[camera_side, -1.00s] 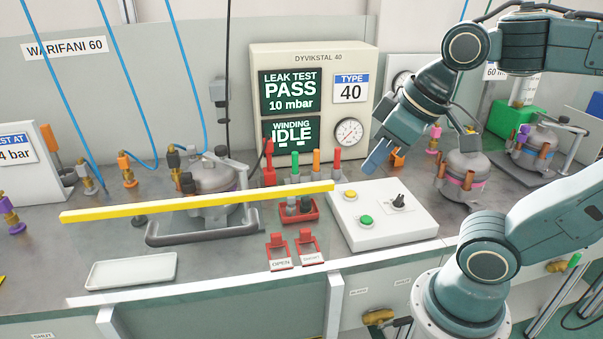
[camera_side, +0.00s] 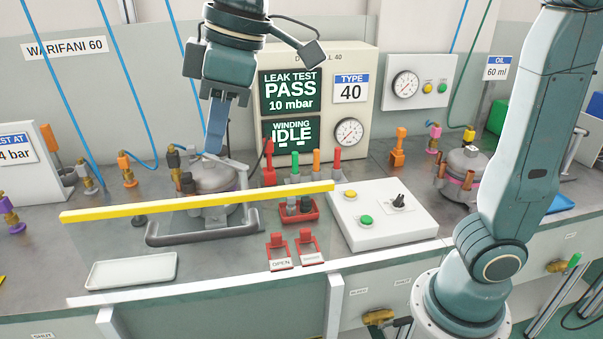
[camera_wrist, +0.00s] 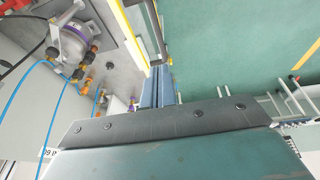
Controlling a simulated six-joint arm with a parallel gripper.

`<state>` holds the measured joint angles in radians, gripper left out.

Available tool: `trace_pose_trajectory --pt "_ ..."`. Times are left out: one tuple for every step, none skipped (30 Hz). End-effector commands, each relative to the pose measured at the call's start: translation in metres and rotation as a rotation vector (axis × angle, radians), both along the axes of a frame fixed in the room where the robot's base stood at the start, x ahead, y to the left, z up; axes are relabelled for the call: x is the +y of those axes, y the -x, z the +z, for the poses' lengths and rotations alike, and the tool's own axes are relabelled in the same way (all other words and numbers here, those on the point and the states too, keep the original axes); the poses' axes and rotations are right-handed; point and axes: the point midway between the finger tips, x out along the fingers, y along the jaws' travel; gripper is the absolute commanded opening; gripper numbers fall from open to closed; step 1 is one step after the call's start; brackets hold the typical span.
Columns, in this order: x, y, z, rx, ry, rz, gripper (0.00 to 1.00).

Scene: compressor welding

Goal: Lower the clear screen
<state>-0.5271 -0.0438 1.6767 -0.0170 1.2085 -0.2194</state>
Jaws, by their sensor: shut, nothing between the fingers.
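The clear screen shows mainly by its yellow edge bar (camera_side: 130,209), which crosses the side view with a slight slope, in front of a compressor in the picture. The pane itself is nearly invisible, so its full extent is hard to tell. The yellow bar also shows in the wrist view (camera_wrist: 131,45), running down to near my fingers. My gripper (camera_side: 214,145) points down, shut and empty, above the left compressor (camera_side: 205,177) and higher in the picture than the bar. Its blue fingers show together in the wrist view (camera_wrist: 158,90). I see no contact with the screen.
A grey curved handle (camera_side: 205,236) lies in front of the compressor. Blue hoses (camera_side: 118,95) hang close to my gripper. A tester (camera_side: 365,90) reading PASS and IDLE stands behind. A white button box (camera_side: 383,232), red tags (camera_side: 279,262) and a white tray (camera_side: 132,271) are on the bench.

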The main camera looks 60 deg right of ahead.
Motion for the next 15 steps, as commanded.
trace_pose_trajectory --pt "0.003 -0.001 0.000 0.001 0.002 0.009 0.00" --pt "0.005 -0.002 0.000 0.002 0.002 0.012 0.00" --pt "0.005 -0.002 0.000 0.002 0.002 0.014 0.00" --pt "0.006 -0.002 0.000 0.003 0.003 0.015 0.00" --pt "0.006 -0.002 0.000 0.003 0.003 0.015 0.00" --pt "0.005 -0.002 0.000 0.002 0.002 0.015 0.00" --pt "0.005 -0.002 0.000 0.002 0.002 0.014 0.00" --pt "0.005 -0.002 0.000 0.002 0.002 0.014 0.00" --pt "0.005 -0.002 -0.001 0.003 0.003 0.014 0.00" --pt "0.005 -0.002 -0.001 0.003 0.003 0.014 0.00" --pt "0.005 -0.002 -0.002 0.003 0.003 0.013 0.00" --pt "0.006 -0.003 -0.004 0.003 0.003 0.013 0.00" --pt "0.006 -0.003 -0.005 0.003 0.003 0.013 0.00" --pt "0.006 -0.004 -0.007 0.003 0.003 0.013 0.00" --pt "0.007 -0.004 -0.010 0.003 0.003 0.013 0.00"
